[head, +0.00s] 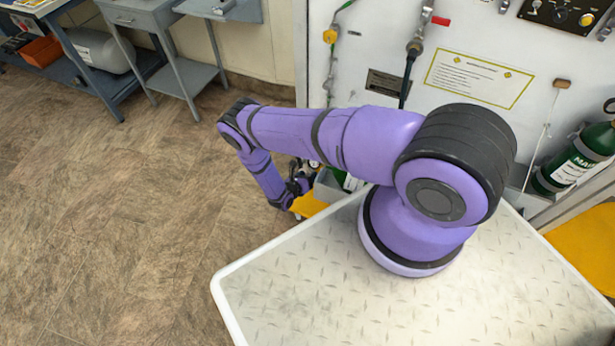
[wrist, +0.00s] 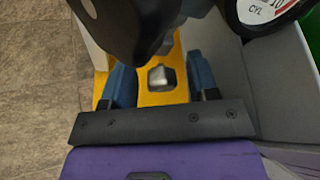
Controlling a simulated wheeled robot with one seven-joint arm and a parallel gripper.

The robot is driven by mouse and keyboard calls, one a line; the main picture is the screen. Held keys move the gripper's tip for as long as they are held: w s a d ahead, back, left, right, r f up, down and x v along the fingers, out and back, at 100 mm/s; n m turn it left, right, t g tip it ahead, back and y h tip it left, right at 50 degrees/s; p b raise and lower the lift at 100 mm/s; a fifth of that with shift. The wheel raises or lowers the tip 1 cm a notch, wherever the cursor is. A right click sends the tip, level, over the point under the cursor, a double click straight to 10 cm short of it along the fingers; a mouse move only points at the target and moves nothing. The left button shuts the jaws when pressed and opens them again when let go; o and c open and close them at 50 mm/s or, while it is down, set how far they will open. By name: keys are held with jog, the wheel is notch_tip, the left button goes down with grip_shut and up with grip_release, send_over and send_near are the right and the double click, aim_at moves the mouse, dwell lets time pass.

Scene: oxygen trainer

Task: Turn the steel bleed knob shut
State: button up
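The steel bleed knob (wrist: 161,76) shows in the wrist view as a small bright faceted piece against a yellow surface (wrist: 165,97). My gripper (wrist: 160,72) has its two blue fingers apart, one on each side of the knob in this view. A gap shows between each finger and the knob. I cannot tell how far the fingertips are from it in depth. In the head view my gripper (head: 298,183) is small and dark beside the grey box, and the knob cannot be made out there.
A black rounded part (wrist: 125,25) overhangs the fingers, and a dial gauge (wrist: 265,10) marked CYL sits at the upper right. A grey box (head: 327,187) stands close to the gripper. A green cylinder (head: 575,163) is at the far right. Open floor (head: 120,220) lies to the left.

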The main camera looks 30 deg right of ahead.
jog(key=v, duration=1)
jog(key=shift+s+a, duration=0.2)
jog(key=shift+a, duration=0.15)
jog(key=shift+r, duration=0.1)
